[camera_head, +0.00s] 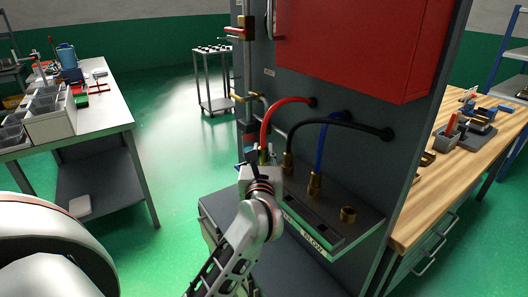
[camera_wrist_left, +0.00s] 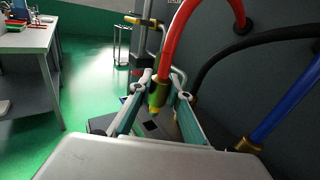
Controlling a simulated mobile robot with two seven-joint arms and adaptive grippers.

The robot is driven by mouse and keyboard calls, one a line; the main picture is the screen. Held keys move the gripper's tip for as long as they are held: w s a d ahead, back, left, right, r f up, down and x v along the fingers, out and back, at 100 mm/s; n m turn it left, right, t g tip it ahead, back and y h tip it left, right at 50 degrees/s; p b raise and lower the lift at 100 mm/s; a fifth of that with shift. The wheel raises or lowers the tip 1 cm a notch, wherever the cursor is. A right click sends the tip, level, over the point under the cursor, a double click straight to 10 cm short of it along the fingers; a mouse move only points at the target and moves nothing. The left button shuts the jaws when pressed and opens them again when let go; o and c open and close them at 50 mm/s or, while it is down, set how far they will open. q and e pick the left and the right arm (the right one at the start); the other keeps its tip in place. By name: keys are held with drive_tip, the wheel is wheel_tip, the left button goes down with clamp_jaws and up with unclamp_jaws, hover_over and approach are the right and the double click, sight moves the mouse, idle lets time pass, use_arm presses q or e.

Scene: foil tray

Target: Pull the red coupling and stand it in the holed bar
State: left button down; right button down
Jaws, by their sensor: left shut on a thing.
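The red hose (camera_head: 268,116) arcs from the dark panel down to my left gripper (camera_head: 263,162). In the left wrist view its brass coupling (camera_wrist_left: 158,94) sits between the closed fingers, with a yellowish tip pointing down. A dark bar with square holes (camera_head: 305,216) runs along the front of the ledge. In the wrist view, holes show just below the coupling's tip; I cannot tell whether the tip touches the bar. My right gripper is not in view.
The black hose (camera_head: 340,124) and blue hose (camera_head: 322,150) end in brass fittings on the ledge, close to the right of my gripper. A red box (camera_head: 360,45) hangs above. A wooden bench (camera_head: 462,155) stands right, a workbench (camera_head: 110,115) left.

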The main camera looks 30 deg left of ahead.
use_arm(q)
drive_tip(key=shift+f+b, duration=0.9)
drive_tip(key=shift+f, duration=0.45)
drive_tip(key=shift+f+b, duration=0.55)
drive_tip(key=shift+f, duration=0.35)
drive_tip(key=c, duration=1.8)
unclamp_jaws()
drive_tip(key=shift+s+d, duration=0.1)
drive_tip(key=shift+s, duration=0.05)
drive_tip(key=v, duration=1.1)
drive_tip(key=shift+s+d, duration=0.1)
drive_tip(key=shift+s, duration=0.2)
